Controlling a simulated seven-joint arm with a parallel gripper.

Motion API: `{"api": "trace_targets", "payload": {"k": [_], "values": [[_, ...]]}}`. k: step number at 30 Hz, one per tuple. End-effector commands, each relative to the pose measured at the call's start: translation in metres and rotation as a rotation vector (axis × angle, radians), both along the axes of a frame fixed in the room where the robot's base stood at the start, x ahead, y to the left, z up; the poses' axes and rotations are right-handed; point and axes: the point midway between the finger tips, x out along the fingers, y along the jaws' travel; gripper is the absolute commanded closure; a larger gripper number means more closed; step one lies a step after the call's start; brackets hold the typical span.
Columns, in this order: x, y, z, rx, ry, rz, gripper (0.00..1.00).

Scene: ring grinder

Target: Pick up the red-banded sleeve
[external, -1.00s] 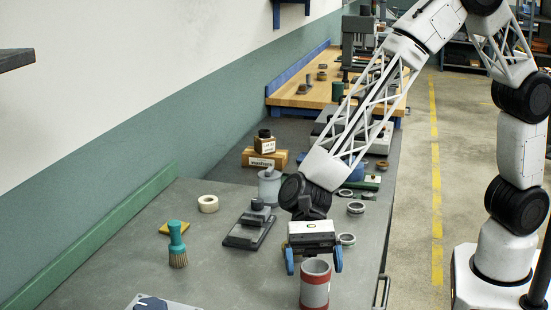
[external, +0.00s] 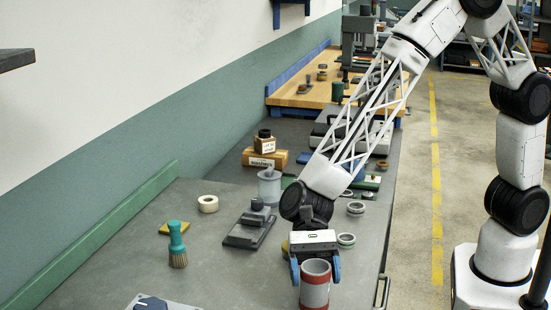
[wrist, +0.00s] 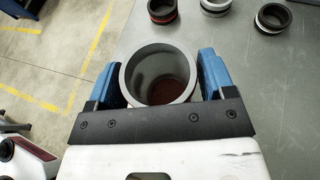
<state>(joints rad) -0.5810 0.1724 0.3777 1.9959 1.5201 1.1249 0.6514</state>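The red-banded sleeve (external: 315,288) is an upright grey cylinder with red bands, standing near the front edge of the bench.
Several rings (external: 346,240) lie behind my gripper. A dark block fixture (external: 249,234), a teal-handled brush (external: 177,246) and a tape roll (external: 208,204) are to the left. A grey box with a blue knob (external: 150,303) is at the lower left. Bare bench lies between it and the sleeve.

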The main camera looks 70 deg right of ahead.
Motion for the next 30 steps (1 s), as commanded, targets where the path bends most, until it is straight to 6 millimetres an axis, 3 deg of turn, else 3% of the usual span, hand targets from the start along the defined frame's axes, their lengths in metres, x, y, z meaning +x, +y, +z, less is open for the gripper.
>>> {"api": "trace_targets", "payload": {"k": [1,7,20,30], "values": [[0.0,0.0,0.0,0.0,0.0,0.0,0.32],[0.0,0.0,0.0,0.0,0.0,0.0,0.61],[0.0,0.0,0.005,0.0,-0.001,0.0,0.61],[0.0,0.0,0.039,0.002,-0.003,0.0,0.61]]}}
